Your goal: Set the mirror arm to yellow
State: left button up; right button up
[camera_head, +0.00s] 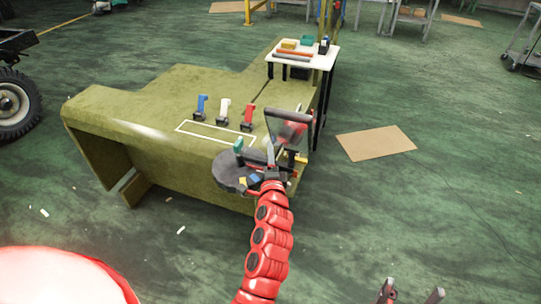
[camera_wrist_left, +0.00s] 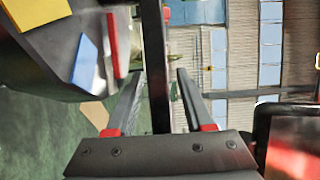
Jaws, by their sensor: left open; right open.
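A dark round dial (camera_head: 232,172) with coloured patches sits at the right end of the olive chassis. Its yellow patch (camera_wrist_left: 35,10), blue patch (camera_wrist_left: 85,62) and a red piece (camera_wrist_left: 113,45) show in the left wrist view. A dark-framed mirror (camera_head: 290,131) stands behind the dial. My left gripper (camera_head: 270,158) is at the dial. In the left wrist view its open fingers (camera_wrist_left: 161,78) lie on either side of a dark bar (camera_wrist_left: 154,45), which looks like the mirror arm; I cannot tell whether they touch it. My right gripper (camera_head: 411,294) is open and empty at the lower right.
Blue (camera_head: 201,106), white (camera_head: 223,110) and red (camera_head: 248,117) handles stand on the chassis. A green piece (camera_head: 238,145) stands by the dial. A white table (camera_head: 318,66) with parts is behind. Cardboard (camera_head: 376,143) lies on open floor at right.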

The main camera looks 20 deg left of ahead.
pick_arm(q)
grip_shut()
dwell(1.4)
